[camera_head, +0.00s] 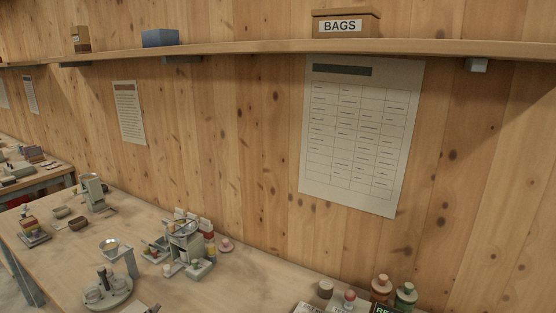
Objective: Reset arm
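Neither my left nor my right gripper shows in the head view, and no part of my arms can be made out. A small dark item at the bottom edge (152,308) is cut off, and I cannot tell what it is. The wooden workbench (60,245) runs along the wall from the lower left to the lower right. On it stands a grey mixer-like device (185,240) with small parts around it.
A round tray with containers (108,290), a grey stand with a bowl (117,255) and another device (93,190) stand on the bench. Jars (381,287) stand lower right. A shelf (230,48) holds a BAGS box (345,24). A chart (360,140) hangs below.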

